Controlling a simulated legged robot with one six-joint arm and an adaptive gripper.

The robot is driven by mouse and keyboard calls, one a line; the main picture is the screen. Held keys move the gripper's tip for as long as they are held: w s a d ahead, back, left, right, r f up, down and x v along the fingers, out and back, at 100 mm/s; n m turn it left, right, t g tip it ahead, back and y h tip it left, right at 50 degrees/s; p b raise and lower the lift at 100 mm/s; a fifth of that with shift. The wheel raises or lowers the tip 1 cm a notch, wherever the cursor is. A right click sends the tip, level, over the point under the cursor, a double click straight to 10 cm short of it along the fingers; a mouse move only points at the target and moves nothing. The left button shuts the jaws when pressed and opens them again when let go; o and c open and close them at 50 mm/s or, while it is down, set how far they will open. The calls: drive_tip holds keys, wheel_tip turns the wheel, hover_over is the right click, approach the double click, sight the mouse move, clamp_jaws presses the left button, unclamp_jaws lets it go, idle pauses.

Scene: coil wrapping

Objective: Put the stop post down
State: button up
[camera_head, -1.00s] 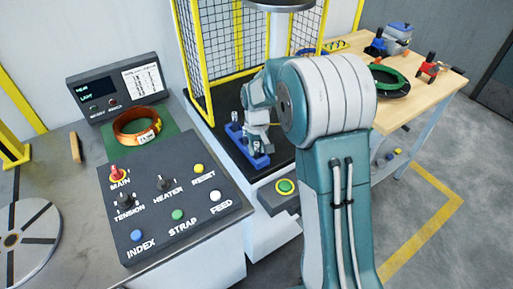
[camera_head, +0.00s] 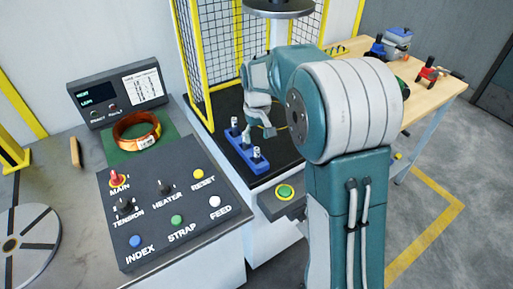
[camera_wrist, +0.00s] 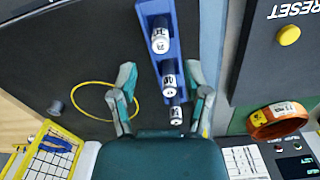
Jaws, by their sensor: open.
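A blue rack (camera_head: 240,150) lies on the black work surface and holds three dark stop posts with white labelled tops. In the wrist view the blue rack (camera_wrist: 173,18) runs down from the top edge, with a large-looking post (camera_wrist: 160,38), a middle post (camera_wrist: 169,78) and a third post (camera_wrist: 176,114) in a line. All three appear upright. My gripper (camera_wrist: 162,72) is open, with the lower two posts appearing between its spread fingers and nothing gripped.
A yellow ring (camera_wrist: 92,100) and a small grey peg (camera_wrist: 57,107) are on the black surface. The control panel (camera_head: 172,200) and a copper coil (camera_head: 137,130) are left. A green button box (camera_head: 284,194) is in front; a yellow mesh guard (camera_head: 215,60) stands behind.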

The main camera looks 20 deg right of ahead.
sight(257, 149)
wheel_tip(257, 149, up, 4)
drive_tip(key=shift+r, duration=0.25)
drive_tip(key=s+r+m+t, duration=0.1)
drive_tip(key=s+r, duration=0.3)
drive_tip(key=s, duration=0.3)
drive_tip(key=s+r+t, duration=0.2)
drive_tip(key=s+r, duration=0.2)
drive_tip(key=s, duration=0.3)
drive_tip(key=s+f+t, duration=0.1)
drive_tip(key=s+t, duration=0.1)
drive_tip(key=s, duration=1.1)
drive_tip(key=shift+s+m+t, duration=0.3)
drive_tip(key=shift+s+m, duration=0.05)
drive_tip(key=shift+m, duration=0.05)
